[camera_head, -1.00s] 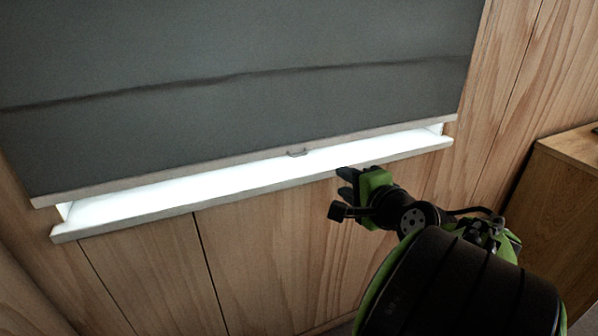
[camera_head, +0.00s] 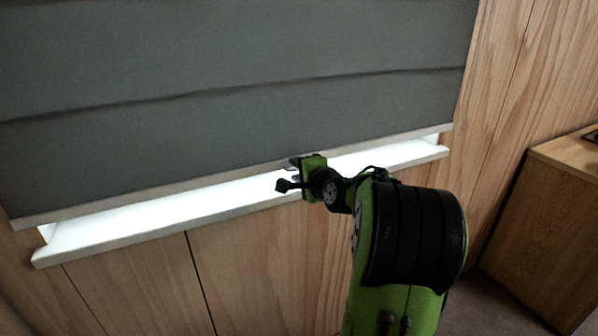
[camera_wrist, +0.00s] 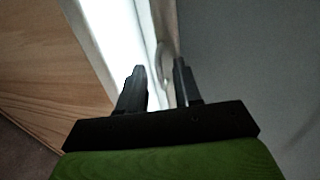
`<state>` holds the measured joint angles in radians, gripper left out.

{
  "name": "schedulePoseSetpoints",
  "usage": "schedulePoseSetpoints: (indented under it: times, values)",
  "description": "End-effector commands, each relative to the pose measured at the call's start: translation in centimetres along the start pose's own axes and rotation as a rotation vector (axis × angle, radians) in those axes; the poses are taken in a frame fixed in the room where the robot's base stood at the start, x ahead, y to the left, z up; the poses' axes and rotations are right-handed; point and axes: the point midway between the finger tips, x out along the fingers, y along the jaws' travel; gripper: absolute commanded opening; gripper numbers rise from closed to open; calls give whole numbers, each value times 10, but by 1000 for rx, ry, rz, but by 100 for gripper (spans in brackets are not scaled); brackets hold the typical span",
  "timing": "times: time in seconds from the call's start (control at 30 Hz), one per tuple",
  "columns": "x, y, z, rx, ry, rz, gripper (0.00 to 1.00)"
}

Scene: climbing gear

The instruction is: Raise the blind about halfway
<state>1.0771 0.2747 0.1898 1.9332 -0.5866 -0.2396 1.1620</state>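The dark grey blind (camera_head: 230,110) hangs low over the window in the head view, with a pale bottom rail (camera_head: 150,190) just above the sill. A bright strip of window shows beneath it. My gripper (camera_head: 294,168) is at the middle of the rail, where it hides most of the small pull handle. In the wrist view, the two fingers of my gripper (camera_wrist: 160,82) are apart. The curved handle (camera_wrist: 166,58) shows between and just beyond the fingertips. I see no grip on it. The blind also fills the right of the wrist view (camera_wrist: 250,60).
The white window sill (camera_head: 120,235) juts out below the rail, close under my gripper. Wood panelling (camera_head: 250,260) surrounds the window. A wooden cabinet (camera_head: 540,220) stands at the right, apart from my arm.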

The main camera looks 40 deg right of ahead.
Motion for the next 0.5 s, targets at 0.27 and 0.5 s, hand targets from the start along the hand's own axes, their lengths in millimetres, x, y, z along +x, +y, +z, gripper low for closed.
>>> schedulePoseSetpoints:
  times: [0.27, 0.5]
  values:
    - [-1, 0, 0, -1, 0, 0, 4]
    - [-1, 0, 0, -1, -1, 0, 0]
